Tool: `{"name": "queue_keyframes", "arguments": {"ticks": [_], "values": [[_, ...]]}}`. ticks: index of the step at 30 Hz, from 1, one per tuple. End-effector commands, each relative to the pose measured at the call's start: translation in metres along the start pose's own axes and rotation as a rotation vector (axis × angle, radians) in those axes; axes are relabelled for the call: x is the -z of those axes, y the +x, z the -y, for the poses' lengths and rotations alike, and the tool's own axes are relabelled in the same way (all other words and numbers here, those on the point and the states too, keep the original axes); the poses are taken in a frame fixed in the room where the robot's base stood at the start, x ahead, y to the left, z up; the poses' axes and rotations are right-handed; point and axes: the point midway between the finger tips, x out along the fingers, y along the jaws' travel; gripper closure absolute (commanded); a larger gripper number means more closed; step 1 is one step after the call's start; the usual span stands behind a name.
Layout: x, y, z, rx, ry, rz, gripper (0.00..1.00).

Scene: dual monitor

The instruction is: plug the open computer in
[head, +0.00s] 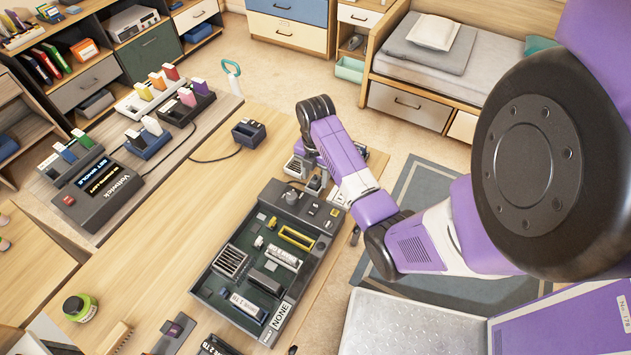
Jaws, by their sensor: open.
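The open computer (227,297) is a dark, shallow tray without a lid on the wooden table. Its green board carries several parts, and a label at its near end reads "NONE". A dark block (248,132) with two raised parts sits beyond it, with a thin black cable (215,159) running left from it. My gripper (299,168) is low over the table beyond the computer's far end, under my purple forearm. It is open; its fingers are small and partly hidden by my wrist. Small grey pieces lie beside it, and I cannot tell whether it touches them.
A dark console (100,190) with lit text and several colored cartridges stands at the left. A green-lidded jar (79,307) and small parts lie near the front edge. The table between the console and computer is mostly clear. A bed (440,60) and drawers stand behind.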

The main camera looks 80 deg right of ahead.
Motion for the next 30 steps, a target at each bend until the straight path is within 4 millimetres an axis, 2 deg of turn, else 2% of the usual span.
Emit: {"name": "queue_keyframes", "arguments": {"ticks": [2,9,20,23,30], "values": [[0.0,0.0,0.0,0.0,0.0,0.0,0.53],[0.0,0.0,0.0,0.0,0.0,0.0,1.0],[0.0,-0.003,-0.001,-0.001,0.0,0.001,1.0],[0.0,-0.013,-0.001,-0.003,-0.001,0.002,1.0],[-0.001,-0.061,-0.002,-0.004,0.0,0.004,1.0]]}}
